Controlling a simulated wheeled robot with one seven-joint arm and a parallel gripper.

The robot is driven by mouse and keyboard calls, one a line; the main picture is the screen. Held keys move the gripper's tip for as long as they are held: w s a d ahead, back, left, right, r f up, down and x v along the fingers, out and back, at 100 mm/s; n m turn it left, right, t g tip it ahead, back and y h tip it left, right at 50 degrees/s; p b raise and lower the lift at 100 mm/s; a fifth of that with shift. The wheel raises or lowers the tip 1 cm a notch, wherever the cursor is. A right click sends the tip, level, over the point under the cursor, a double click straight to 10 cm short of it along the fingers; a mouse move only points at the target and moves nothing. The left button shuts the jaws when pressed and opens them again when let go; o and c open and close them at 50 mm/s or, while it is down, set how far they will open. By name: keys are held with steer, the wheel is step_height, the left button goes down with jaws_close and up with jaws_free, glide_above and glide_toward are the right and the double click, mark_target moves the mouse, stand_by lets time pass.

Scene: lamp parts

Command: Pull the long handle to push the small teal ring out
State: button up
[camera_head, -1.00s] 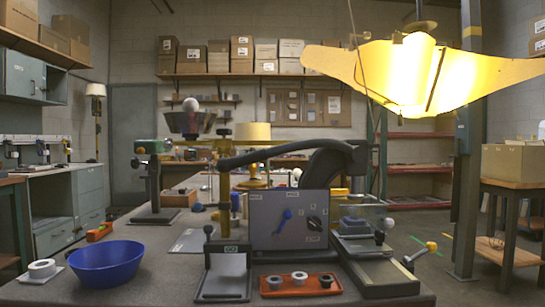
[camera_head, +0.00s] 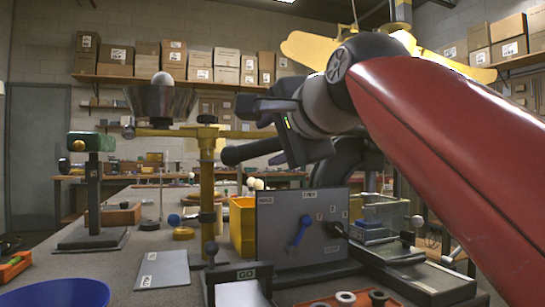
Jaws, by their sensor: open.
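The long dark handle (camera_head: 248,151) runs across above the grey panel box (camera_head: 298,225) in the head view. Its rounded left end shows, and its middle passes behind my gripper. My gripper (camera_head: 262,130) is open and empty, with its dark fingers pointing left at about the handle's height in the picture. I cannot tell whether it touches the handle. My arm hides much of the handle's right part and its curved dark mount. I cannot pick out a teal ring. Several small rings sit on a red tray (camera_head: 308,304), cut off by the bottom edge.
A blue bowl (camera_head: 62,294) stands at the lower left. A yellow post (camera_head: 207,180) with a horizontal arm rises left of the panel box. A small stand marked GO (camera_head: 240,285) is in front. A green-topped stand (camera_head: 93,190) is at the left. A grey plate (camera_head: 163,270) lies flat.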

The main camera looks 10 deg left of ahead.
steer(key=x, duration=0.7)
steer(key=shift+w+p, duration=0.2)
steer(key=shift+p, duration=0.1)
jaws_close()
